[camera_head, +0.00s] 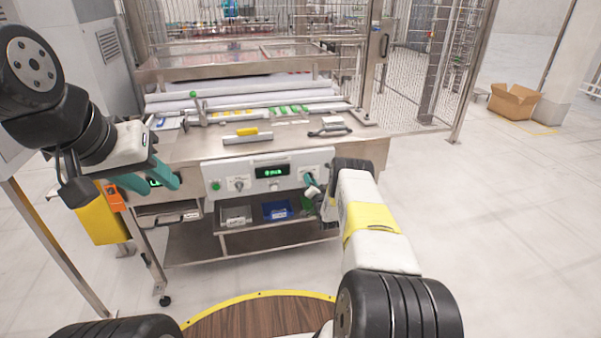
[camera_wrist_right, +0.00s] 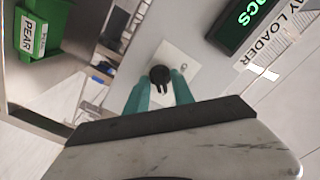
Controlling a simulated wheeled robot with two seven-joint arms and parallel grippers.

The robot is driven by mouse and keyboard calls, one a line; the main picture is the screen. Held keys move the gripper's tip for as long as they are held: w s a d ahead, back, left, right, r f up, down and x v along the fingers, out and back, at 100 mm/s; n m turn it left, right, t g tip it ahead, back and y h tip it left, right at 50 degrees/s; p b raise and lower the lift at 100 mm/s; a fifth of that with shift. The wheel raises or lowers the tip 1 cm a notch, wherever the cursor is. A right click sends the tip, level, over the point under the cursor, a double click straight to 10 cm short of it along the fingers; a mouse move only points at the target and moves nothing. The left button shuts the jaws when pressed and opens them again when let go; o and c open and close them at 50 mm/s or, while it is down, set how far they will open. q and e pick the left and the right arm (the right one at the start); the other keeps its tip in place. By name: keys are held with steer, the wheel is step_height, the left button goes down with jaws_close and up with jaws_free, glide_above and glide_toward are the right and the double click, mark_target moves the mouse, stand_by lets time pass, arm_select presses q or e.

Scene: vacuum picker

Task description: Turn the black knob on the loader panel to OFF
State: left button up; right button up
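The black knob (camera_wrist_right: 160,74) sits on a white square plate (camera_wrist_right: 185,62) on the loader panel in the right wrist view. My right gripper (camera_wrist_right: 161,84) is open, with one teal fingertip on each side of the knob; I cannot tell whether they touch it. In the head view my right gripper (camera_head: 311,183) is at the right end of the white loader panel (camera_head: 255,197) and mostly hides the knob. No OFF mark is readable.
The panel has a green-lit display (camera_head: 272,171), a green button (camera_head: 215,185) and another knob (camera_head: 239,184). A green bin marked PEAR (camera_wrist_right: 36,38) and a blue bin (camera_head: 277,210) are on the shelf below. A cardboard box (camera_head: 514,103) stands on the floor at right.

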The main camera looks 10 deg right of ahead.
jaws_close()
steer(key=shift+n, duration=0.3)
steer(key=n, duration=1.7)
steer(key=shift+n, duration=0.3)
stand_by(0.4)
steer(key=shift+o, duration=1.5)
jaws_free()
